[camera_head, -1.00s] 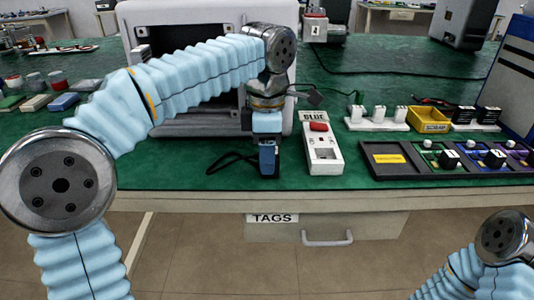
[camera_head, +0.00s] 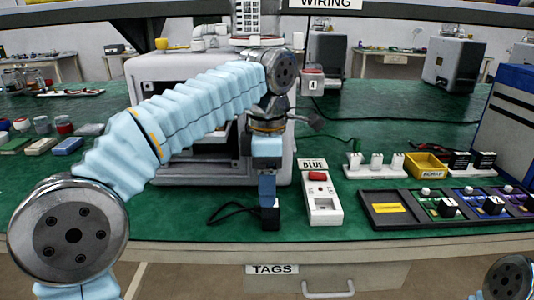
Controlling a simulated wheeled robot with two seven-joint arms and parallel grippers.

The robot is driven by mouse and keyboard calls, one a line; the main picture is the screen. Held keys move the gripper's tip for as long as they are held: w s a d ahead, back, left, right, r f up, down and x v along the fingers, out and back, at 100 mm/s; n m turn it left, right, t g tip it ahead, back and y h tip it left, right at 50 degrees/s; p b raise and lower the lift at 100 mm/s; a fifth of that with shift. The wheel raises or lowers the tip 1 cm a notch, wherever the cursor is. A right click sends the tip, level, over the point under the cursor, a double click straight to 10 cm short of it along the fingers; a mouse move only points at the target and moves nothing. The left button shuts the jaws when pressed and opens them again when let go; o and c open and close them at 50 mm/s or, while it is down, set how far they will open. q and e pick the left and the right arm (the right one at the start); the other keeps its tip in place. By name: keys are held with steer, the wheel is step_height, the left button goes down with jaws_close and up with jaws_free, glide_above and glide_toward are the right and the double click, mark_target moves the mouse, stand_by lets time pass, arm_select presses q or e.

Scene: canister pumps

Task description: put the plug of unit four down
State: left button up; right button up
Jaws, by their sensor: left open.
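A black plug (camera_head: 270,216) rests on the green mat near the table's front edge. A black cable (camera_head: 232,210) curls on the mat to its left. My left gripper (camera_head: 267,196) points straight down just above the plug, its fingers open; I cannot tell whether they still touch it. A small unit marked 4 (camera_head: 313,83) stands behind, at the back of the table. A white socket block (camera_head: 320,202) with a red switch and a BLUE label is right of the plug. My right gripper is out of view; only part of my right arm shows at the lower right.
A large grey housing (camera_head: 165,75) stands behind my left arm. To the right are a black tray (camera_head: 385,222) with coloured modules, a yellow SCRAP bin (camera_head: 428,163) and a white rack (camera_head: 375,173). Bare green mat lies left of the cable.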

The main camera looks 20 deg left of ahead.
arm_select(q)
step_height(320, 180, up, 6)
steer(key=p, duration=0.1)
steer(key=shift+r, duration=0.15)
stand_by(0.4)
